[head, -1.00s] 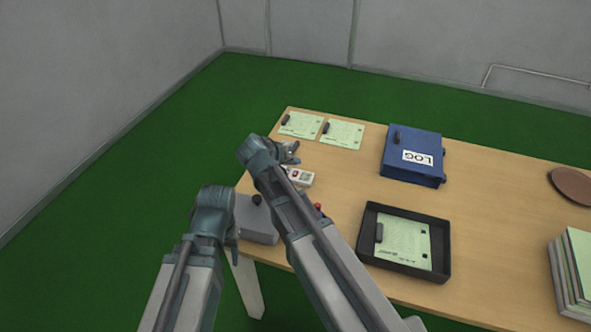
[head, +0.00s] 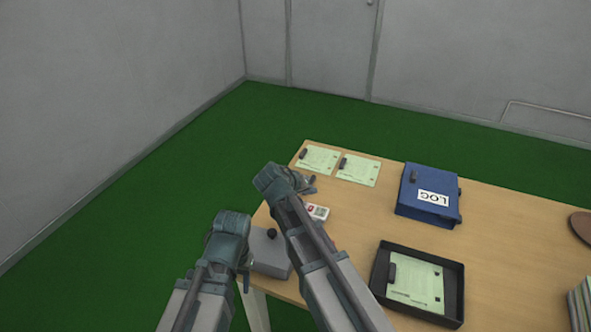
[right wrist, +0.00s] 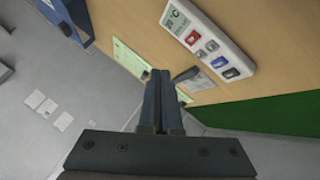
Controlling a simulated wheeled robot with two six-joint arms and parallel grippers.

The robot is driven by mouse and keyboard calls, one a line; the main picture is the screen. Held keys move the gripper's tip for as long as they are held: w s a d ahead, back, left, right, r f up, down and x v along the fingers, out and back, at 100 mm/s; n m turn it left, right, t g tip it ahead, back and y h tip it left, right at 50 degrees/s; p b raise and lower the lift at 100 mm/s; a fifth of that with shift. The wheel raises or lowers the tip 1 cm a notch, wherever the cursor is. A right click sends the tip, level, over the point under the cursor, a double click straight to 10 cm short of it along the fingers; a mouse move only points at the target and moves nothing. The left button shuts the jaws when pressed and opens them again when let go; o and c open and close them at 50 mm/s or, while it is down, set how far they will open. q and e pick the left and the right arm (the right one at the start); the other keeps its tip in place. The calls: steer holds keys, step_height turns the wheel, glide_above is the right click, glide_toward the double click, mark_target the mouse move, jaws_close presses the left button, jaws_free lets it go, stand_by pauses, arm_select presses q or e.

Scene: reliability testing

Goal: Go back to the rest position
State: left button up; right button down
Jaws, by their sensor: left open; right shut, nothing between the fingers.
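My right gripper (head: 308,186) hangs over the left end of the table, near a small white remote-like device (head: 317,211) and the green sheets. In the right wrist view its two dark fingers (right wrist: 160,98) are together with nothing between them. The device (right wrist: 208,40), with a display and coloured buttons, lies apart from the fingers on the table. My left gripper (head: 245,274) is at the table's left edge, beside a grey box with a black knob (head: 268,248). It is open, mostly hidden behind its own wrist.
A brown disc (head: 582,226) and a paper stack (head: 580,305) are at the right. Green floor lies left.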

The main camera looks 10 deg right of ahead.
steer(key=s+a+g+y+p, duration=0.1)
steer(key=s+a, duration=0.1)
steer(key=s, duration=0.2)
steer(key=s+a+n+g+y+p, duration=0.1)
steer(key=s+a+p, duration=0.1)
steer(key=s, duration=0.2)
steer(key=s+a+n+g+y+p, duration=0.1)
steer(key=s+a+p, duration=0.1)
steer(key=s, duration=0.3)
steer(key=shift+a+r, duration=0.2)
steer(key=shift+a, duration=0.15)
steer(key=s+a+n+g+y+p, duration=0.2)
steer(key=s+a, duration=0.3)
steer(key=s, duration=0.5)
steer(key=shift+a+r+n+g+y+p, duration=0.4)
steer(key=shift+n+y, duration=0.1)
steer(key=shift+n, duration=0.1)
